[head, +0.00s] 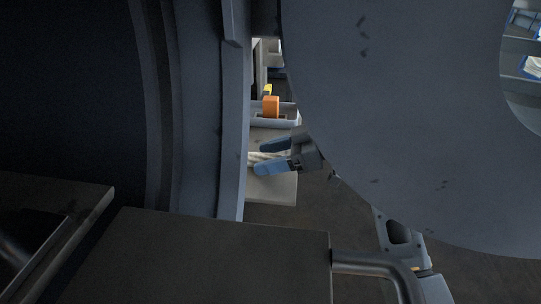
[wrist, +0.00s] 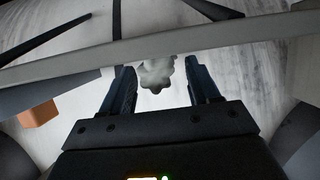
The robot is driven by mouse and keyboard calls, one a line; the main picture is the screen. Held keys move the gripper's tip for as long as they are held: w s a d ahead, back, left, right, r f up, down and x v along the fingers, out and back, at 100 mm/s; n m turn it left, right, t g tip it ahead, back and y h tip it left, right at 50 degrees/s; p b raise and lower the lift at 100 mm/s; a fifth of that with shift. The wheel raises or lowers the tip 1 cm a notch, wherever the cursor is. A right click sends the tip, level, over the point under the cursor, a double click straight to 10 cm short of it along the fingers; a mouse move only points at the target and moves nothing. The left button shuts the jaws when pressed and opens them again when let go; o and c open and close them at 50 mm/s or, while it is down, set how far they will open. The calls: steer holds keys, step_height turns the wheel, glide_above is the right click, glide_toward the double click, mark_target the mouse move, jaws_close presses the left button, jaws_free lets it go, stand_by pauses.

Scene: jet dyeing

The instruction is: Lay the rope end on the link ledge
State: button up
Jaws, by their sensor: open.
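My gripper (head: 262,158) reaches in through the gap at the centre of the head view, its two blue fingers apart and pointing left. The whitish rope end (head: 255,156) shows between and beyond the fingers, over a pale flat ledge (head: 276,190). In the wrist view the lumpy pale rope end (wrist: 157,74) lies between the two dark fingers of my gripper (wrist: 161,72), with space on its right side. Whether the rope rests on the ledge is hard to tell. The rest of the rope is hidden.
A large grey round door or disc (head: 400,110) covers much of the head view's right side. A dark drum-like opening (head: 70,90) fills the left. A tray (head: 289,121) with an orange block (head: 271,106) is behind the ledge. A bar (wrist: 220,33) crosses the wrist view.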

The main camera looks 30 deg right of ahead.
steer(key=v, duration=1.2)
steer(key=shift+p, duration=0.3)
